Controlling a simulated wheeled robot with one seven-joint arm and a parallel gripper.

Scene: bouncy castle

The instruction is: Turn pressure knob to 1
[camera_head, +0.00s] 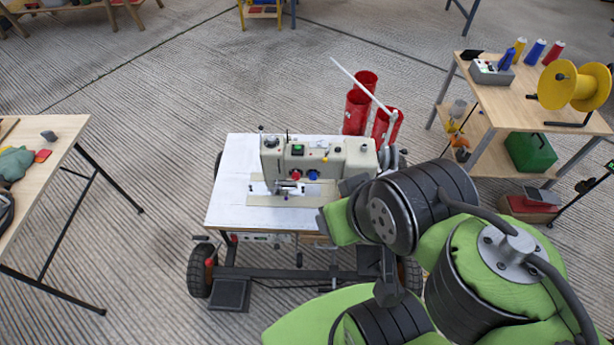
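A cream sewing machine (345,158) stands on a white-topped cart table (232,180) in the middle of the head view. Its front carries a small green-lit panel (297,150), a red knob (296,174) and a blue knob (312,174) side by side. The knobs' markings are too small to read, so I cannot tell which is the pressure knob or its setting. My green and black arm reaches in from the lower right and covers the machine's right front corner. I cannot make out my gripper's fingers behind the arm links.
A wooden table (40,150) is at left. At right, a workbench (510,97) holds a yellow spool (573,87) and a grey control box (491,72). The floor left of the cart is clear.

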